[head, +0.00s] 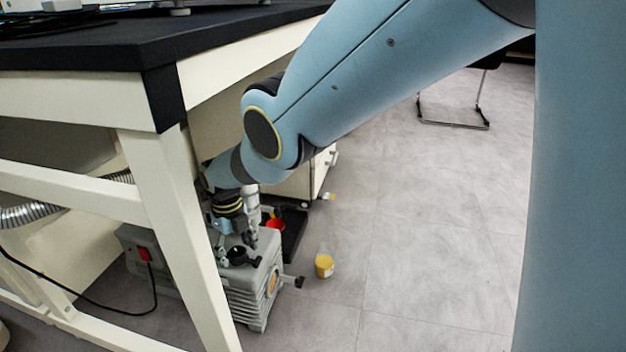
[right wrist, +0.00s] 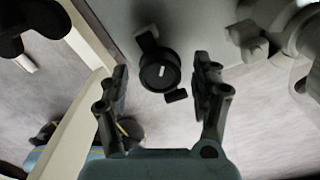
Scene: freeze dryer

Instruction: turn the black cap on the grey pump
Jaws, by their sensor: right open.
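The grey pump (head: 250,293) stands on the floor under the black-topped table, partly behind a table leg. Its black cap (head: 237,255) is on the top of the pump. In the right wrist view the black cap (right wrist: 158,72) is round with a short white mark. My right gripper (head: 235,238) reaches down over the pump top, close to the cap. In the right wrist view my right gripper (right wrist: 161,72) is open, with one finger on each side of the cap and visible gaps between. My left gripper is out of view.
A cream table leg (head: 185,230) stands left of my right gripper, with the black tabletop (head: 110,45) above. A bottle with yellow contents (head: 324,266) and a red item (head: 275,223) are near the pump. A cable (head: 100,305) runs to it.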

